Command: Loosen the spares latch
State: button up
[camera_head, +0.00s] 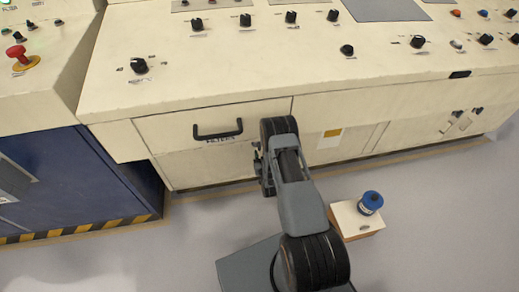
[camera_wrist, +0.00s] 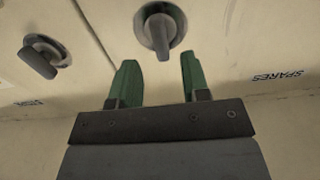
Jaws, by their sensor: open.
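In the wrist view a dark grey turn latch (camera_wrist: 160,32) with a round base and a long handle sits on the cream panel, top centre. An upside-down SPARES label (camera_wrist: 278,75) is to its right. A second dark latch (camera_wrist: 42,56) is at the left, with a label too small to read under it. My gripper (camera_wrist: 158,60) is open and empty, its two green fingers pointing at the central latch. The handle hangs between the fingertips in the picture; I cannot tell whether they touch.
The cream console holds a drawer with a black handle (camera_head: 218,130), left of my arm, and knobs above. A blue cabinet (camera_head: 75,185) stands at the left. A small wooden box (camera_head: 357,222) with a blue roll (camera_head: 370,201) on it is on the floor at right.

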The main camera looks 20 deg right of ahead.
aim_at(260, 147)
jog(key=shift+b+x, duration=0.4)
jog(key=shift+x, duration=1.8)
grip_shut()
